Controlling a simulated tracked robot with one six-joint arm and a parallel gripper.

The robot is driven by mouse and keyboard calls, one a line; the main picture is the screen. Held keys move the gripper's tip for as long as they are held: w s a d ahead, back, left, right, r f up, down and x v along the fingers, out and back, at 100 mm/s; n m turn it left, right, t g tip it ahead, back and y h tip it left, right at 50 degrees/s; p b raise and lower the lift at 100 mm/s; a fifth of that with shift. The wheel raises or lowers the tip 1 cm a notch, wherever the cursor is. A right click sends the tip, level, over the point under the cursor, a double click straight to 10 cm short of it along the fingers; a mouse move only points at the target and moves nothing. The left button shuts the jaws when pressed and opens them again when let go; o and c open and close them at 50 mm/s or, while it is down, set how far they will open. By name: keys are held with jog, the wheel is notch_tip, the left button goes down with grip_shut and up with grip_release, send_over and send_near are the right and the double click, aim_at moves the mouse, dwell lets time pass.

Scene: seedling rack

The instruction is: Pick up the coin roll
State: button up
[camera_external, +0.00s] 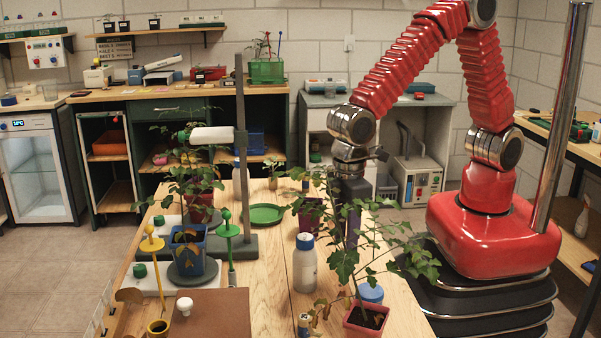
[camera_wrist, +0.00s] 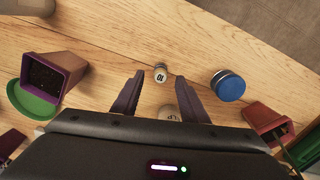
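A small pale cylinder marked "10" (camera_wrist: 160,73), which looks like the coin roll, rests on the wooden table in the wrist view. My gripper (camera_wrist: 159,80) is open, with its dark purple fingers apart on either side of the roll as seen there; the roll appears just past the fingertips, and I cannot tell the height gap. A second round, cream, lettered object (camera_wrist: 169,113) shows between the fingers nearer the palm, partly hidden by it. In the external view my gripper (camera_external: 351,232) points down over the table, partly behind leaves; I cannot make out the roll there.
A blue-lidded jar (camera_wrist: 228,85) and a reddish pot (camera_wrist: 264,120) are right of the fingers; a purple pot (camera_wrist: 52,82) and green saucer (camera_wrist: 28,102) are left. A white bottle (camera_external: 305,268) and leafy plants (camera_external: 347,262) stand close by. Bare wood lies beyond the roll.

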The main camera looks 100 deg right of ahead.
aim_at(344, 268)
jog(key=shift+f, duration=2.6)
grip_shut()
